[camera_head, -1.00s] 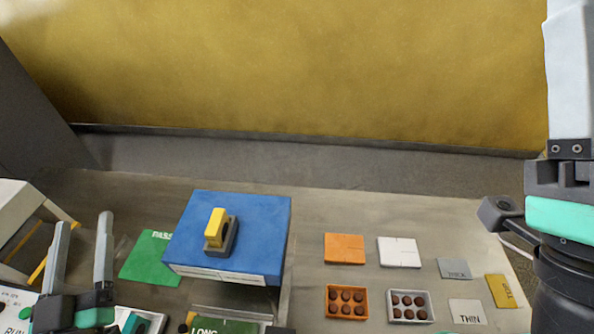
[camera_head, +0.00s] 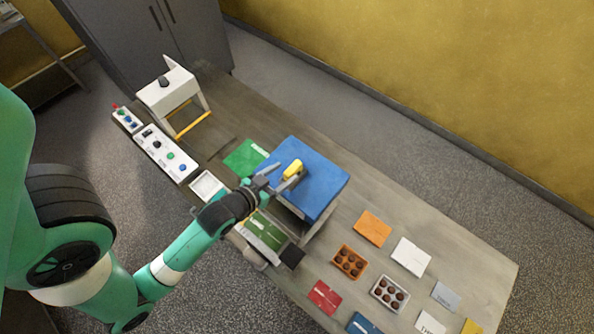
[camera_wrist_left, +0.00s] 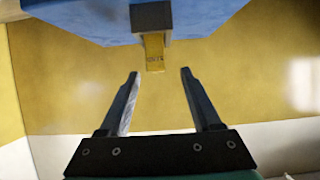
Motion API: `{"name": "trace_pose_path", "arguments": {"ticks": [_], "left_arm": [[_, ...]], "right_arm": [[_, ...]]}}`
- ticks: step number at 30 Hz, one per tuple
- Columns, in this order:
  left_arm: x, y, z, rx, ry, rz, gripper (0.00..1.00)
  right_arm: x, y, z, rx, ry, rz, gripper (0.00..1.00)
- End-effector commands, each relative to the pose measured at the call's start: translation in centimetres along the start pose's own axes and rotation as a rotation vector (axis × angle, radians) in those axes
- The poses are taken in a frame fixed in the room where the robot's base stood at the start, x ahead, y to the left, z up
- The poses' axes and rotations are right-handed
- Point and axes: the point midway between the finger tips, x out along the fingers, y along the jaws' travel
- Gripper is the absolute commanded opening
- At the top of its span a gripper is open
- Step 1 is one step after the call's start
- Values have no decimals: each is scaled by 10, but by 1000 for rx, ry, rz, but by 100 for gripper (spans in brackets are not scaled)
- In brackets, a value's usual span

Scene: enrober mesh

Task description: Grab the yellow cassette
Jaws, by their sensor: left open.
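The yellow cassette (camera_head: 293,168) is a small yellow block on the top of a blue box (camera_head: 328,183). My right gripper is not in view.
A green mat (camera_head: 243,156) lies left of the blue box. A control panel (camera_head: 166,153) and a white stand (camera_head: 168,90) are farther left. An orange tray (camera_head: 349,262) and a white tray (camera_head: 389,293) of chocolates lie right, among flat coloured cards.

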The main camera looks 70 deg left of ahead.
Motion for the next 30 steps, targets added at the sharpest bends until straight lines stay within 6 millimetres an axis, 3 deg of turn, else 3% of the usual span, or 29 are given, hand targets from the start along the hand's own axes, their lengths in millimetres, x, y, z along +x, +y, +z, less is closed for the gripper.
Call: {"name": "trace_pose_path", "arguments": {"ticks": [4,11,19,27,30], "left_arm": [[23,0,-1,0,1,1,65],[32,1,0,0,1,1,65],[74,4,3,0,1,1,65],[80,4,4,0,1,2,65],[80,4,4,0,1,1,49]], "right_arm": [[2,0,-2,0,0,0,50],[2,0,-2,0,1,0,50],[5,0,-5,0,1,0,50],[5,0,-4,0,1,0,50],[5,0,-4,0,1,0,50]]}}
